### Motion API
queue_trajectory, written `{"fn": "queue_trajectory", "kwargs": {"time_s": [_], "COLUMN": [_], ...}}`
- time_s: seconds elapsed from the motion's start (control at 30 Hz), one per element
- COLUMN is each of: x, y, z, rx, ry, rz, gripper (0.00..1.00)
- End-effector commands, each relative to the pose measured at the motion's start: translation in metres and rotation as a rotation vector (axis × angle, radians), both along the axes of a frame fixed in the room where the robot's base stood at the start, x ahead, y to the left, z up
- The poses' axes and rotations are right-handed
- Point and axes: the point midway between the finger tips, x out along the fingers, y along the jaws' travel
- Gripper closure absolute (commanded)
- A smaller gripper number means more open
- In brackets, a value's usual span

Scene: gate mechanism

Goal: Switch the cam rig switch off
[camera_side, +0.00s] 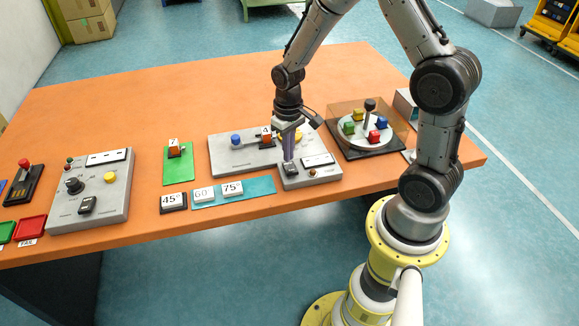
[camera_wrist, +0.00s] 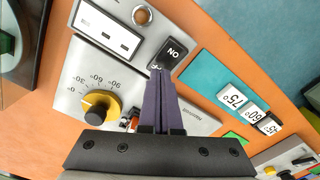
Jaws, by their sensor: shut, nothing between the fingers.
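The cam rig (camera_side: 230,157) is a grey panel with a black rocker switch (camera_side: 291,170) on its front right part. In the wrist view the switch (camera_wrist: 173,56) has a side marked ON and an opposite side marked OFF. My gripper (camera_side: 289,158) is over the switch, pointing down. In the wrist view the purple fingertips of my gripper (camera_wrist: 160,73) are together, with nothing between them. They are at the OFF side and partly cover its lettering. I cannot tell whether they touch or press it, or which way the rocker is tilted.
The rig also bears a yellow dial (camera_wrist: 97,108), a small round lamp (camera_wrist: 142,15), a blue knob (camera_side: 236,140) and an orange block (camera_side: 266,134). Angle tiles (camera_side: 232,187) lie in front. A turntable (camera_side: 345,129) with coloured blocks stands right; another control panel (camera_side: 115,197) stands left.

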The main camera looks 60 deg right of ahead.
Motion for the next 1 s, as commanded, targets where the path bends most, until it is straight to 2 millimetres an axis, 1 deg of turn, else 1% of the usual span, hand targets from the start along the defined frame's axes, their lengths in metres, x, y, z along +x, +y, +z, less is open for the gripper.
{"fn": "queue_trajectory", "kwargs": {"time_s": [0.7,0.8,1.0], "x": [0.0,0.0,0.0], "y": [0.0,0.0,0.0], "z": [0.052,0.055,0.056], "rx": [-0.001,0.0,0.0], "ry": [-0.002,-0.001,0.0], "rz": [0.0,0.0,0.0], "gripper": [1.0,1.0,1.0]}}
